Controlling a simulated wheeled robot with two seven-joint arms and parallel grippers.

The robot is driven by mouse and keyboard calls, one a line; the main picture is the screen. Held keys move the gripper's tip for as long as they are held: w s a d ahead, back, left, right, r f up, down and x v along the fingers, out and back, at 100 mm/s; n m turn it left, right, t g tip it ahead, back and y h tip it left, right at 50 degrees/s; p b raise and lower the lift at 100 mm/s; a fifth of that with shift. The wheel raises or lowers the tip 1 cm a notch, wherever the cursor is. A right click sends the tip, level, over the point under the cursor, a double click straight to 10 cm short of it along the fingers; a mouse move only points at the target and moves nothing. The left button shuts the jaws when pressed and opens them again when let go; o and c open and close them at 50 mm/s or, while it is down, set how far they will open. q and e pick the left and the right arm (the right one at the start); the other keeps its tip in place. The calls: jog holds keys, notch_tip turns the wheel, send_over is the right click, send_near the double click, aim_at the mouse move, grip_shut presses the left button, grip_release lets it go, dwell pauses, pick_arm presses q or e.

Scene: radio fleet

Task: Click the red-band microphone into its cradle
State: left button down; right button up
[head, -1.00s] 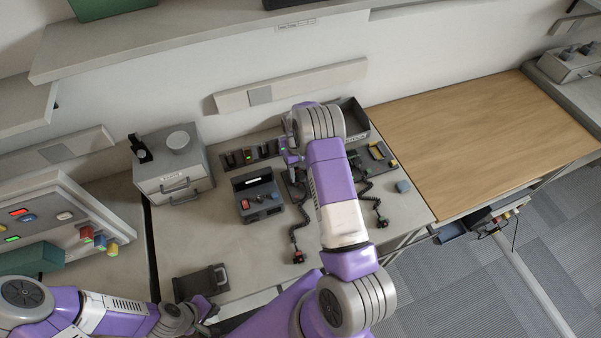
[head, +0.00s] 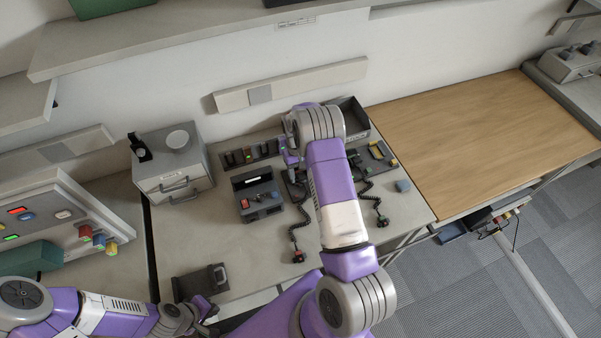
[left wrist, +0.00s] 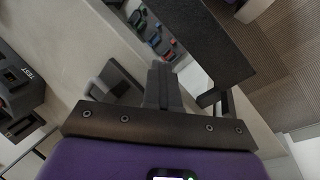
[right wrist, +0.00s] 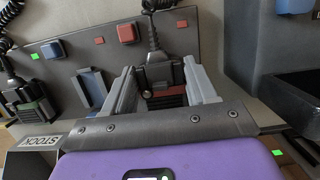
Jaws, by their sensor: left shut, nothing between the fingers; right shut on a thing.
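The black microphone with a red band (right wrist: 171,97) sits between the fingers of my right gripper (right wrist: 165,85) in the right wrist view, its coiled cord leading up. The gripper is shut on it, in front of the dark panel (right wrist: 215,40). Whether the microphone touches a cradle there is hidden by the fingers and the microphone. In the head view my right gripper (head: 291,165) is partly covered by my arm, over the back of the bench. My left gripper (left wrist: 162,88) is shut and empty; it also shows in the head view (head: 207,308), low at the bench's front edge.
A blue cradle (right wrist: 92,86) and a green-marked microphone (right wrist: 32,103) are left of the held one. A drawer box (head: 172,165) is left. The wooden tabletop (head: 480,140) is clear.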

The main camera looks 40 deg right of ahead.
jog(key=shift+b+x, duration=0.8)
jog(key=shift+x, duration=0.15)
jog(key=shift+s, duration=0.2)
jog(key=shift+p+v, duration=0.8)
jog(key=shift+v, duration=0.75)
jog(key=shift+r, duration=0.25)
